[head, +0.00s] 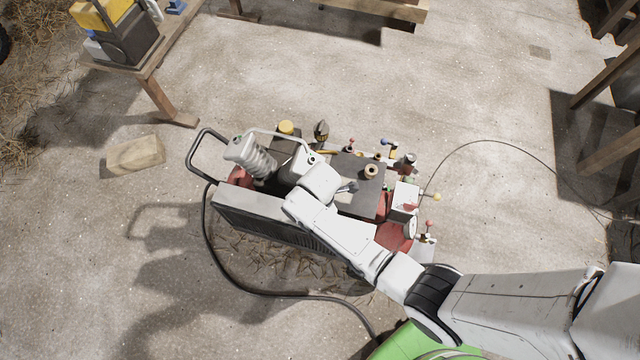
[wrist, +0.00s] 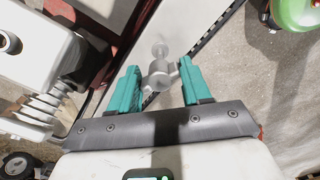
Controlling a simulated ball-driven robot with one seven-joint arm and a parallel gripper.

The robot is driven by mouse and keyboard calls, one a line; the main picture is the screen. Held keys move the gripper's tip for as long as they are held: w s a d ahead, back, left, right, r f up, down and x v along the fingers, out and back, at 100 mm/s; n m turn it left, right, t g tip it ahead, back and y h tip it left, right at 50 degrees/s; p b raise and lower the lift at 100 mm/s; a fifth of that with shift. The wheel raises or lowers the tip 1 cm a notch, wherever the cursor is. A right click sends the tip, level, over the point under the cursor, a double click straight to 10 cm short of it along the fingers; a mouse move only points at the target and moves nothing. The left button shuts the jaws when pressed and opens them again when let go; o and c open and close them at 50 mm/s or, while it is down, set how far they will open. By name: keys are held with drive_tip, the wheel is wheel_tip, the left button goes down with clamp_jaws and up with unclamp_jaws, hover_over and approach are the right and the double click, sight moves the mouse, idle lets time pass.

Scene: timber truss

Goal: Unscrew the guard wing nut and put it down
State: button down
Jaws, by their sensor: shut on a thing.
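The grey wing nut (wrist: 158,76) sits between the teal fingers of my gripper (wrist: 160,80) in the wrist view. The gripper is shut on it, one finger on each side. A small round grey stud end (wrist: 160,49) shows just beyond the nut, over the pale guard panel (wrist: 187,24). I cannot tell whether the nut is still threaded on the stud. In the head view my arm reaches over the compressor (head: 262,212) and hides the nut and the fingertips.
A ribbed white part (wrist: 42,103) is close on the left in the wrist view. Valves and knobs crowd the compressor's right side. A black hose (head: 232,280) lies on the floor, a wooden block (head: 135,154) to the left. Open floor surrounds the machine.

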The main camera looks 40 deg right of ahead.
drive_tip(key=shift+r, duration=0.9)
drive_tip(key=m, duration=0.4)
drive_tip(key=shift+m, duration=0.4)
drive_tip(key=m, duration=0.3)
drive_tip(key=shift+m, duration=0.3)
drive_tip(key=m, duration=0.5)
drive_tip(key=shift+m, duration=0.4)
drive_tip(key=m, duration=0.5)
drive_tip(key=shift+m, duration=0.4)
drive_tip(key=shift+s, duration=0.1)
drive_tip(key=s, duration=1.1)
drive_tip(key=shift+s, duration=0.4)
